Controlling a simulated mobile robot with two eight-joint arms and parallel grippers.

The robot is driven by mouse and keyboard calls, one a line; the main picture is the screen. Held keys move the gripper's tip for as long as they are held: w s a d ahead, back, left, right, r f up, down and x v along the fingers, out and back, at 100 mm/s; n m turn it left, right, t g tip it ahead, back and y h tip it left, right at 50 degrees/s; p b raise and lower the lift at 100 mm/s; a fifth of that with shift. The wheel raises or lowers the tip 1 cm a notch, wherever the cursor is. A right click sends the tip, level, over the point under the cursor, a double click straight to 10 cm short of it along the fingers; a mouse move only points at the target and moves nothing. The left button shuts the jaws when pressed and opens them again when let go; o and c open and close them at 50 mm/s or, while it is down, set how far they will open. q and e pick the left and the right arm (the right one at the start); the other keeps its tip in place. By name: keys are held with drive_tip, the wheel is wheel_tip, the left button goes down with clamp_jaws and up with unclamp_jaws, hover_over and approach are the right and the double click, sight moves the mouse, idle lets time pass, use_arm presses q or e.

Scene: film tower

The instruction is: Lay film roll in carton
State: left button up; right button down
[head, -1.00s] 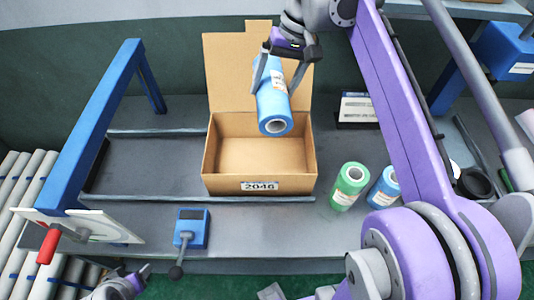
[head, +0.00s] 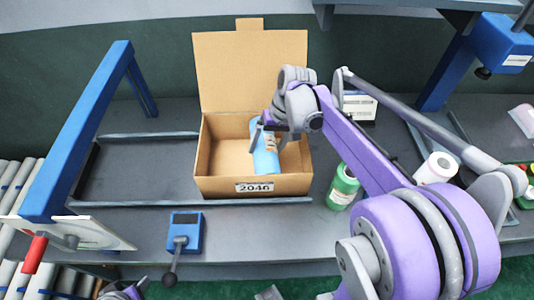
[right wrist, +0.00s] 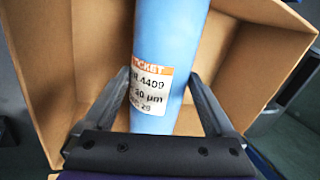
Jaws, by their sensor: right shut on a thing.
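The blue film roll (head: 265,163) with a white and orange label is inside the open brown carton (head: 212,187), tilted, toward its right side. In the right wrist view, the roll (right wrist: 175,45) lies between my two fingers with the carton walls (right wrist: 60,60) around it. My right gripper (head: 270,127) is shut on the roll. Whether the roll touches the carton floor is hidden. The carton's back flap stands up, and its front label reads 2046. Part of my left gripper (head: 125,291) shows at the bottom left edge; its fingers are not clear.
A whitish roll (head: 437,168) stands further right. A blue frame (head: 85,130) rises at the left, and a blue control box (head: 184,232) sits in front.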

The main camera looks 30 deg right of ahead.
drive_tip(key=shift+f, duration=1.95)
unclamp_jaws()
drive_tip(key=shift+f, duration=0.1)
drive_tip(key=v, duration=1.2)
drive_tip(key=shift+p, duration=0.35)
